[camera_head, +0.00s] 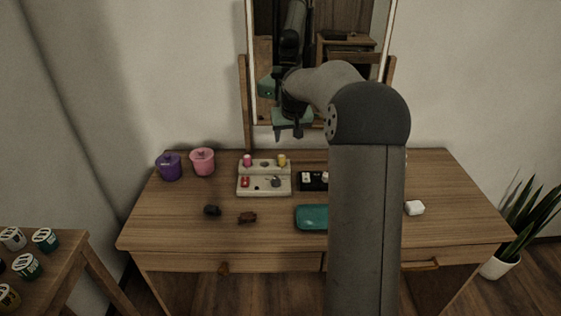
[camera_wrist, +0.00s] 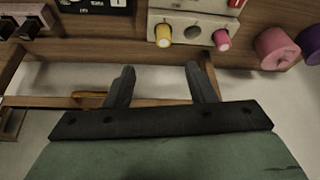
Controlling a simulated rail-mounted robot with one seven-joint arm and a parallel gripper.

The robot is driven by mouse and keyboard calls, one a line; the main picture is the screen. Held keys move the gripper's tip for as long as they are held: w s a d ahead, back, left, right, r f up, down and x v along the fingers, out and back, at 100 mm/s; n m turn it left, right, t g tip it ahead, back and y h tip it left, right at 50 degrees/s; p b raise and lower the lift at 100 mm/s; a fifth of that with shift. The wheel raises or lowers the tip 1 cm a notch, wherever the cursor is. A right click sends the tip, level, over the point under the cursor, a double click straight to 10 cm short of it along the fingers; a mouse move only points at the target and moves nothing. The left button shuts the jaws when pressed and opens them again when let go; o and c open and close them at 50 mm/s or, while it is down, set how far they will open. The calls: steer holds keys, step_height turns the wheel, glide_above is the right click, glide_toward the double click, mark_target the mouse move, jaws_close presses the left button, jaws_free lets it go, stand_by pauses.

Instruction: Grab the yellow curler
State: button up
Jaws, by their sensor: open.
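The yellow curler (camera_head: 282,160) stands at the back right of a cream holder block (camera_head: 263,190) on the wooden dressing table. It also shows in the wrist view (camera_wrist: 163,36), above and between my fingertips in the picture, apart from them. A pink curler (camera_head: 247,160) stands at the block's back left. My gripper (camera_head: 288,132) is open and empty, raised above the back of the table in front of the mirror. Its two spread fingers show in the wrist view (camera_wrist: 160,67).
A purple pot (camera_head: 169,168) and a pink pot (camera_head: 203,162) stand left of the block. A black tray (camera_head: 309,181) is close on its right. A teal case (camera_head: 312,218) and small dark items (camera_head: 247,218) lie in front. My arm hides part of the table's right side.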

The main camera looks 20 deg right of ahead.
glide_toward(282, 157)
steer(key=x, duration=0.4)
steer(key=shift+d+f, duration=0.3)
steer(key=shift+f, duration=0.1)
steer(key=shift+a+p+x, duration=0.1)
steer(key=shift+p+x, duration=0.15)
steer(key=shift+x, duration=1.1)
steer(key=shift+a+p+x, duration=0.15)
steer(key=shift+p+x, duration=0.05)
steer(key=shift+x, duration=1.15)
steer(key=shift+w, duration=0.15)
steer(key=c, duration=1.1)
